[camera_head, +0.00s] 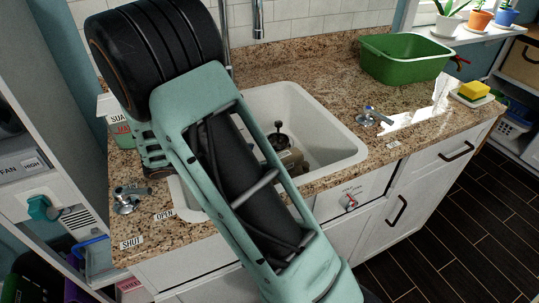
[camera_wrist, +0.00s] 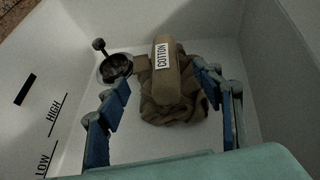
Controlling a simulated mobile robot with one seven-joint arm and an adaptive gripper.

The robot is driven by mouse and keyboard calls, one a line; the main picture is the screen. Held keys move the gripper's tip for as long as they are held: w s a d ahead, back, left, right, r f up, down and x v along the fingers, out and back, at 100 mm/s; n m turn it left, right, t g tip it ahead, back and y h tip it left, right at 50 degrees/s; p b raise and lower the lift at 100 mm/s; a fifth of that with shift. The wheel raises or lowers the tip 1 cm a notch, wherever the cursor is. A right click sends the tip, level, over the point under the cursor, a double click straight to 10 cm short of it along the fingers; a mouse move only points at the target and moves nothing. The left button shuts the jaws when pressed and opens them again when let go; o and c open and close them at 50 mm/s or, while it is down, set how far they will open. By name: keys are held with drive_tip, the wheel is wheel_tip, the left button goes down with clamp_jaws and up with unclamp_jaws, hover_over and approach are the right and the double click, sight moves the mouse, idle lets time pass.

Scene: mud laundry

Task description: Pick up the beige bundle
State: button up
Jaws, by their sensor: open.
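The beige bundle (camera_wrist: 172,92) lies on the floor of the white sink (camera_wrist: 225,65) in the wrist view. It is a crumpled brown-beige cloth with a rolled top bearing a white label that reads COTTON. My gripper (camera_wrist: 163,84) is open, with its blue-padded fingers on the left and right of the bundle. The right finger's tip looks close to the bundle's right side; I cannot tell whether it touches. In the head view, a small part of the bundle (camera_head: 293,160) shows in the sink (camera_head: 335,150), and my arm hides the gripper.
A dark round drain fitting with a knobbed stem (camera_wrist: 115,66) stands just left of the bundle. The sink walls enclose the space. On the granite counter (camera_head: 310,62) are a green basin (camera_head: 405,58), a yellow sponge (camera_head: 473,90) and tap handles (camera_head: 374,116).

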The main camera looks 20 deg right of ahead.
sight(282, 158)
drive_tip(key=shift+w+f, duration=0.1)
drive_tip(key=shift+f, duration=0.35)
drive_tip(key=shift+d+f, duration=0.15)
drive_tip(key=x, duration=0.3)
drive_tip(key=b+x, duration=0.1)
drive_tip(key=x, duration=0.5)
drive_tip(key=shift+s+d, duration=0.3)
drive_tip(key=shift+d, duration=0.05)
drive_tip(key=shift+w+d+f, duration=0.1)
drive_tip(key=shift+w+d, duration=0.05)
drive_tip(key=shift+d, duration=0.15)
clamp_jaws()
